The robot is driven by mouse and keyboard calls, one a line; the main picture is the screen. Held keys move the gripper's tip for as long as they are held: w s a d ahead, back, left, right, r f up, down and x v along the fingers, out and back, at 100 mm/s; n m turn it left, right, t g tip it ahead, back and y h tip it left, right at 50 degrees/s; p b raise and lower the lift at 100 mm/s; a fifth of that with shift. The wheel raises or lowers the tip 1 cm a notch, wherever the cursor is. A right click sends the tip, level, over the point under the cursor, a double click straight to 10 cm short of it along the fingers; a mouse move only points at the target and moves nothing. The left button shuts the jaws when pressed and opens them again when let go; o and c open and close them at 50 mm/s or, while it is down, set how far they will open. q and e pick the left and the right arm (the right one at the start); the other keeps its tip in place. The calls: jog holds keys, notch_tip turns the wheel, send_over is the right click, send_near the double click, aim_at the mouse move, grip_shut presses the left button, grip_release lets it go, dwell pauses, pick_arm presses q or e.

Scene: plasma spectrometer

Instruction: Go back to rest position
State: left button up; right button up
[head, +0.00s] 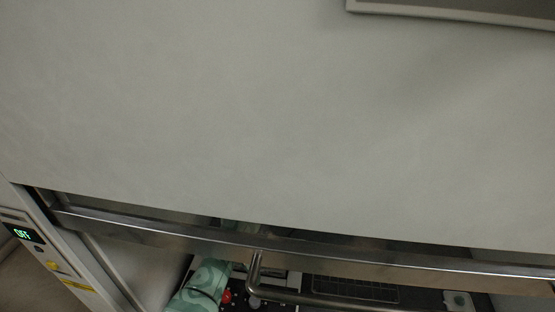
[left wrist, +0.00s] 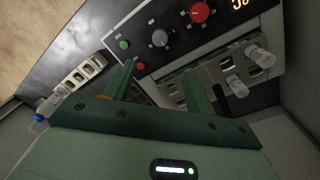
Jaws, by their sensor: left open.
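My left gripper (left wrist: 157,76) shows in the left wrist view with its two green fingers apart and nothing between them. The fingers point towards the front of a grey instrument panel (left wrist: 222,45); I cannot tell how far off it is. In the head view a teal arm part that looks like mine (head: 203,283) shows at the bottom, below a metal rail, and its fingers cannot be made out. My right gripper is in neither view.
A large pale panel (head: 250,110) fills most of the head view, above a metal rail (head: 330,257) and a bar handle (head: 300,297). The instrument has a red knob (left wrist: 199,12) and clear fittings (left wrist: 258,56). A socket strip (left wrist: 78,76) is at left.

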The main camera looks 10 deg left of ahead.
pick_arm(q)
jog(key=s+a+n+t+y, duration=0.2)
jog(key=s+a+t+y, duration=0.1)
jog(key=s+a, duration=0.6)
jog(key=s+a+r+t+y, duration=0.2)
jog(key=s+a+r+t, duration=0.4)
jog(key=s+r, duration=0.65)
jog(key=s+d+f+n+g+h+b, duration=0.15)
jog(key=f+b, duration=0.75)
jog(key=f, duration=1.5)
jog(key=s+d+f+g+h+b, duration=0.25)
jog(key=f+b, duration=0.75)
jog(key=f, duration=1.3)
jog(key=s+f+n+g+b, duration=0.1)
jog(key=s+f+b, duration=0.5)
jog(key=s+f, duration=0.3)
jog(key=s+f+n+g+b, duration=0.1)
jog(key=s+f+g+b, duration=0.1)
jog(key=s+f+b, duration=0.4)
jog(key=s+f, duration=0.4)
jog(key=f, duration=0.6)
jog(key=shift+a+f+g+h, duration=0.15)
jog(key=shift+f+g+h, duration=0.1)
jog(key=shift+g+h, duration=0.05)
